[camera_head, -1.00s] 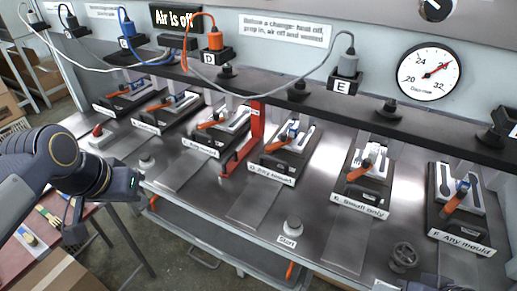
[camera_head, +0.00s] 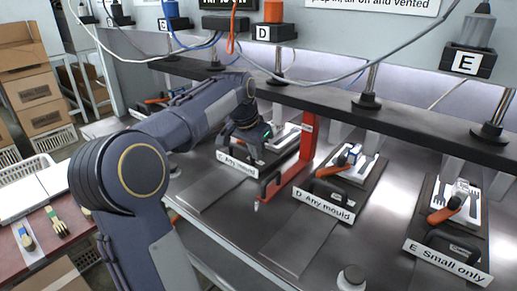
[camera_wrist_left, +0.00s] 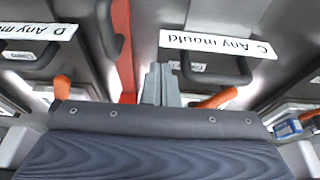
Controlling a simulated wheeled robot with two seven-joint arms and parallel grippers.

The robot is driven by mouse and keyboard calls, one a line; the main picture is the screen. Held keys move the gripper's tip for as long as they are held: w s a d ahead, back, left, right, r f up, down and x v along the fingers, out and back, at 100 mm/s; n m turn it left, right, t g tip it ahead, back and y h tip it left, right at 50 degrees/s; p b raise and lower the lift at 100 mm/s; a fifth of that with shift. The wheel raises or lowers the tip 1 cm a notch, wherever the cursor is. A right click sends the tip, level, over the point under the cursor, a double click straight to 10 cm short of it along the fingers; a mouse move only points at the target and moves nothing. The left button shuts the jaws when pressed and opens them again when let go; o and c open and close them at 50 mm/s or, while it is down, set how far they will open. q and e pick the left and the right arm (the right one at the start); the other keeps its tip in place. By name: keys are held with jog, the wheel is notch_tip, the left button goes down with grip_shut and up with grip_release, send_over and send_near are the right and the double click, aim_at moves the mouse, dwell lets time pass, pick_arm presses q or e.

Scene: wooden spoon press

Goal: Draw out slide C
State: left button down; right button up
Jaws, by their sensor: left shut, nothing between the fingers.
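Slide C is the black slide with the white "C Any mould" label (camera_head: 237,163); it is at its station under the press bar, partly covered by my left arm. My left gripper (camera_head: 256,155) hangs over its front end. In the left wrist view the gripper's grey fingers (camera_wrist_left: 161,82) are shut and empty. They point at the slide, beside its black loop handle (camera_wrist_left: 216,72) below the C label (camera_wrist_left: 218,44). Contact with the handle cannot be told. An orange lever (camera_wrist_left: 215,98) shows just past the handle. My right gripper is not in view.
A red bracket (camera_head: 290,168) stands between slides C and D, close to the gripper. Slide D (camera_head: 322,205) and slide E (camera_head: 445,253) lie to the right. The black press bar (camera_head: 345,112) runs above. Cables hang above the bar.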

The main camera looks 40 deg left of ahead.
aim_at(261, 171)
pick_arm(q)
jog(key=x, duration=0.5)
jog(key=shift+f+b, duration=0.15)
jog(key=shift+b, duration=0.25)
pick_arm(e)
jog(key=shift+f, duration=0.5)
pick_arm(q)
jog(key=shift+s, duration=0.1)
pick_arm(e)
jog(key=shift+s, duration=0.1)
